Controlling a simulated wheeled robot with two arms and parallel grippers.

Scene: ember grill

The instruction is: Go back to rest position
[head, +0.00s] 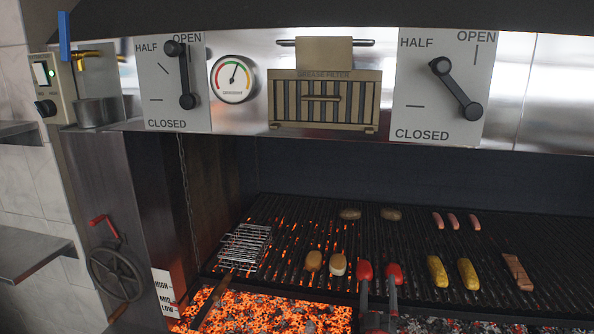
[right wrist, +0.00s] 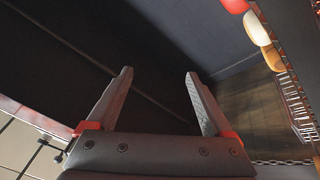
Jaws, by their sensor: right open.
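My right gripper (head: 380,272) shows at the bottom centre of the head view, over the front part of the grill (head: 340,225). My left gripper is in neither view.
Two buns (head: 324,262) lie left of my right gripper, and yellow corn pieces (head: 452,272) lie right. A wire basket (head: 245,247) sits at the grill's left. Glowing coals (head: 262,312) show in front. Lever panels (head: 440,85) hang above.

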